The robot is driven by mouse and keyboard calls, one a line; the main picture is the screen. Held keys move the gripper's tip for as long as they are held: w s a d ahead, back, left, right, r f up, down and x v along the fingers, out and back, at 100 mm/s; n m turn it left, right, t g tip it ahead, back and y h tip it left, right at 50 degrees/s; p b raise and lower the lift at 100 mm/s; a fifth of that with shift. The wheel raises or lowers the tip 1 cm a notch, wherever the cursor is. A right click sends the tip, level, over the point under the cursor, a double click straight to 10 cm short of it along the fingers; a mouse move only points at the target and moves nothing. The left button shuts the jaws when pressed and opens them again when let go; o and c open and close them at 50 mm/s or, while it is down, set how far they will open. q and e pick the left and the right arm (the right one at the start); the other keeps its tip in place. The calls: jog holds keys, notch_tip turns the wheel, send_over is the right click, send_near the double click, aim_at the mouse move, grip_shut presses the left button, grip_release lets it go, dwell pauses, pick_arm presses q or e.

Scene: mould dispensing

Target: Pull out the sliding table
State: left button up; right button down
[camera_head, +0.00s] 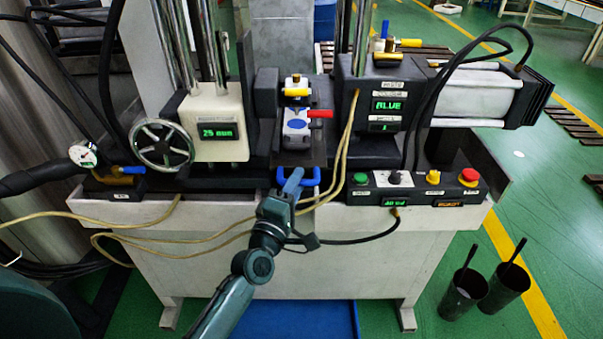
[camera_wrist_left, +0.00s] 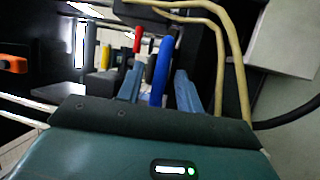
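The sliding table (camera_head: 301,152) is a dark plate in the middle of the machine, with a blue loop handle (camera_head: 312,179) at its front edge. My left gripper (camera_head: 291,184) is at the left part of this handle in the head view. In the left wrist view the blue handle (camera_wrist_left: 160,72) stands between the two fingers of my left gripper (camera_wrist_left: 159,84). Narrow gaps show on both sides of it, so the fingers look open around the handle. My right gripper is not in view.
A white and blue fixture (camera_head: 296,124) with a red lever (camera_head: 321,114) sits on the sliding table. Tan hoses (camera_head: 344,150) hang just right of the handle. A button panel (camera_head: 412,187) is at the right. Two dark cups (camera_head: 463,294) stand on the floor.

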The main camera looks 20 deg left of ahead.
pick_arm(q)
jog(key=shift+w+d+r, duration=0.1)
jog(key=shift+w+r, duration=0.05)
jog(key=shift+w, duration=0.6)
jog(key=shift+w+d+r, duration=0.1)
jog(key=shift+w, duration=0.65)
jog(key=shift+c, duration=0.2)
jog(key=c, duration=0.6)
jog(key=shift+r, duration=0.15)
grip_shut()
